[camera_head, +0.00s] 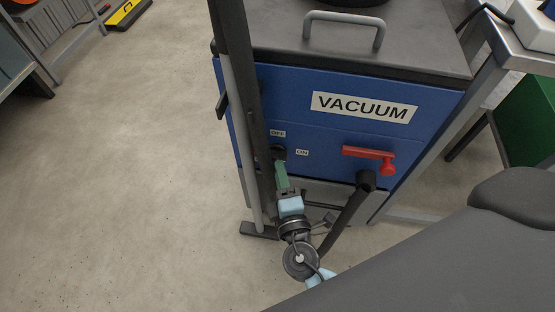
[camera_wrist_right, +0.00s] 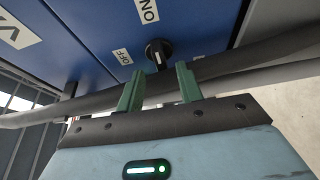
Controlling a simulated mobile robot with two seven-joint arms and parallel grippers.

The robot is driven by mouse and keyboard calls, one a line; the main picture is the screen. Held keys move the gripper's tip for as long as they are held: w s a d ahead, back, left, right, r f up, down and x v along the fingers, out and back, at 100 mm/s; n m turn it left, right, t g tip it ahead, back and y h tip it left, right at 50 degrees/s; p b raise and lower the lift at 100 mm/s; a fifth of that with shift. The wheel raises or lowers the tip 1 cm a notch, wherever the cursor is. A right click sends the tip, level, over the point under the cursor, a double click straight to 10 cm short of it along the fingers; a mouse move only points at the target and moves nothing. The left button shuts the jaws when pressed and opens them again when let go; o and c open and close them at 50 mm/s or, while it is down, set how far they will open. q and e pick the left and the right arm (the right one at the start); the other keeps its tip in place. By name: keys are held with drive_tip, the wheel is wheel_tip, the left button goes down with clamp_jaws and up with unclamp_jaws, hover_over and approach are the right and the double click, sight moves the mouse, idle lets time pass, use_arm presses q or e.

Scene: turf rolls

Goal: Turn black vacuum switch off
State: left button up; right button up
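The black vacuum switch (camera_head: 279,152) is a round knob on the front of the blue vacuum cabinet (camera_head: 330,140), partly hidden by a dark hose in the head view. An OFF label (camera_head: 278,133) and an ON label (camera_head: 302,153) sit near it. In the right wrist view the switch (camera_wrist_right: 158,53) lies just beyond and between my fingertips; its exact pointing is unclear. My right gripper (camera_head: 281,172), with green fingers, is open below the switch. In the wrist view the gripper (camera_wrist_right: 158,80) has nothing between its fingers but the view of the hose and panel. My left gripper is out of view.
A dark hose (camera_head: 252,90) with a grey tube runs down the cabinet's left front and crosses near my fingers (camera_wrist_right: 230,62). A red lever (camera_head: 370,155) is to the right, above a black hose (camera_head: 348,212). Open floor (camera_head: 120,190) lies left.

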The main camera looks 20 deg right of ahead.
sight(276, 156)
drive_tip(key=w, duration=0.2)
drive_tip(key=w+d, duration=0.1)
drive_tip(key=w, duration=0.1)
drive_tip(key=shift+w, duration=0.15)
clamp_jaws()
